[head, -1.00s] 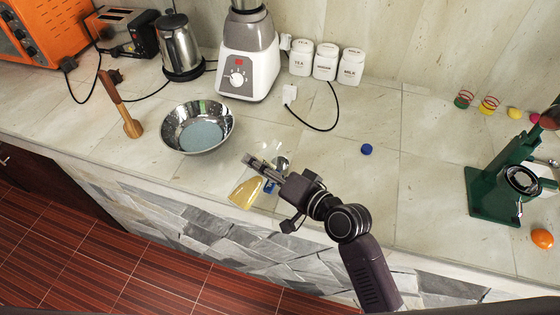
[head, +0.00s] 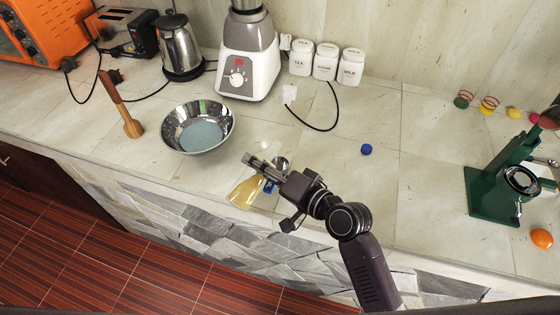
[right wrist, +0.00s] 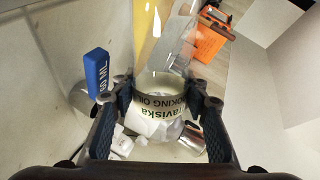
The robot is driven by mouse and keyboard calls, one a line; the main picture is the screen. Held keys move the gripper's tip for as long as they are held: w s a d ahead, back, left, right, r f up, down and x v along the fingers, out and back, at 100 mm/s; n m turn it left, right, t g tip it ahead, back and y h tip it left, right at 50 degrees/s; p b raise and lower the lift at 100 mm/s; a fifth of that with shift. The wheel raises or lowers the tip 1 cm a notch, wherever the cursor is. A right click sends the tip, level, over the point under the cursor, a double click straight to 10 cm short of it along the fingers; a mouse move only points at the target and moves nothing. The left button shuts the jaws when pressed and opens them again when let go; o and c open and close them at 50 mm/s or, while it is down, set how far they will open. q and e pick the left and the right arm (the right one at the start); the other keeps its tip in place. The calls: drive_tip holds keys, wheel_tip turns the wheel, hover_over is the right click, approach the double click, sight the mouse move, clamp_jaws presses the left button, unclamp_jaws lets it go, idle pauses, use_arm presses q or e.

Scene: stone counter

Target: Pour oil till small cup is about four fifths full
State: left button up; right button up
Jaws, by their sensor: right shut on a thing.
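My right gripper (head: 262,168) is shut on a clear oil bottle with yellow oil (head: 243,193), near the counter's front edge. In the head view the bottle is tilted, with the oil at its lower left end. In the right wrist view, the bottle's cooking oil label (right wrist: 160,103) sits between the fingers (right wrist: 158,110). A small metal cup shows just behind the gripper in the head view (head: 281,163). In the right wrist view a blue handle marked 60 ML (right wrist: 96,73) stands beside the left finger. The cup's inside and its fill level are hidden. My left gripper is out of view.
A metal bowl with a bluish inside (head: 197,127) stands left of the bottle. A blue cap (head: 366,149) lies on the counter to the right. A blender (head: 247,60) and white canisters (head: 325,62) stand behind. A green press (head: 500,185) is at right.

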drive_tip(key=shift+r+m, duration=0.1)
drive_tip(key=shift+m, duration=0.3)
idle(0.8)
drive_tip(key=shift+r+m+g+y+p, duration=0.2)
drive_tip(key=shift+m+g+y+p, duration=0.3)
drive_tip(key=shift+p, duration=0.75)
idle(1.3)
drive_tip(key=shift+f+m+p, duration=0.15)
drive_tip(key=shift+m+p, duration=0.45)
drive_tip(key=shift+m, duration=0.1)
idle(1.8)
drive_tip(key=shift+r+m+g+p, duration=0.25)
drive_tip(key=shift+m+g+p, duration=0.05)
drive_tip(key=shift+p, duration=0.2)
idle(1.3)
